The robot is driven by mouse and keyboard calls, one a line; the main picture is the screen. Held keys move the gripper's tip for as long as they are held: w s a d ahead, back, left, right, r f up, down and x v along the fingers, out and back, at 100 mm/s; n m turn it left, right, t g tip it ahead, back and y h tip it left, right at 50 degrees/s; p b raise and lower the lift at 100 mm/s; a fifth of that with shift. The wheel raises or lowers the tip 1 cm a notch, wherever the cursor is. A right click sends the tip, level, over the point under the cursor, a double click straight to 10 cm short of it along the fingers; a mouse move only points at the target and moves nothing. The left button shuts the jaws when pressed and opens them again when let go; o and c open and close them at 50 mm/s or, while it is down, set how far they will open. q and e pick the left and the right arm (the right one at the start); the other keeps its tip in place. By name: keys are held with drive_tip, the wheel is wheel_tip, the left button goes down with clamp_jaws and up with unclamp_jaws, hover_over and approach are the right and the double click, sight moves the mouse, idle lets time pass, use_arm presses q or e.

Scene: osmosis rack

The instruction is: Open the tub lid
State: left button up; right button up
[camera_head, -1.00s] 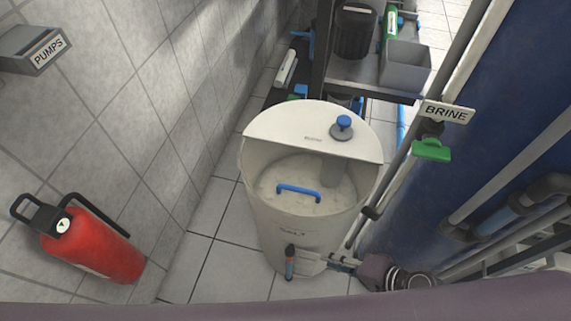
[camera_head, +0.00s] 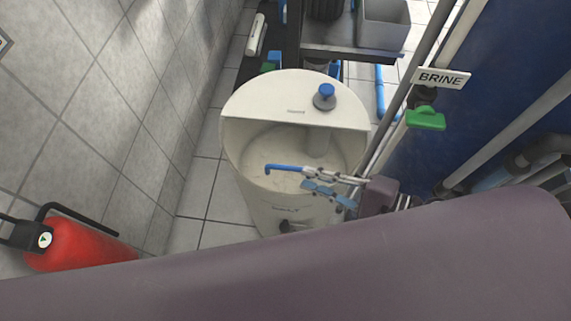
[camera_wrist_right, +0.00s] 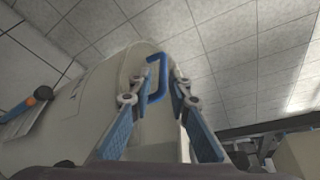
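The white salt tub (camera_head: 255,195) stands upright on the floor in the head view. The back of its top is a white panel (camera_head: 270,100) with a blue knob (camera_head: 325,92). Pale salt shows through the front part, so I cannot tell how clear the lid there is. The lid's blue handle (camera_head: 283,168) lies across that part, and its right end is hidden by my right gripper (camera_head: 306,179). In the right wrist view the handle (camera_wrist_right: 154,84) shows between the spread fingers of my right gripper (camera_wrist_right: 158,88), which is open. My left gripper is out of view.
A red fire extinguisher (camera_head: 75,245) is at the lower left by the tiled wall. A BRINE sign (camera_head: 440,78) and a green valve handle (camera_head: 425,118) are on pipes right of the tub. A grey bin (camera_head: 383,25) stands behind.

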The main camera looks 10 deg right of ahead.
sight(293, 171)
drive_tip(key=shift+w+d+m, duration=0.2)
drive_tip(key=shift+m, duration=0.1)
drive_tip(key=shift+w+a, duration=0.1)
drive_tip(key=shift+w, duration=0.05)
drive_tip(key=p+x, duration=0.2)
drive_tip(key=x, duration=0.5)
drive_tip(key=shift+w+a, duration=0.1)
drive_tip(key=shift+w, duration=0.05)
clamp_jaws()
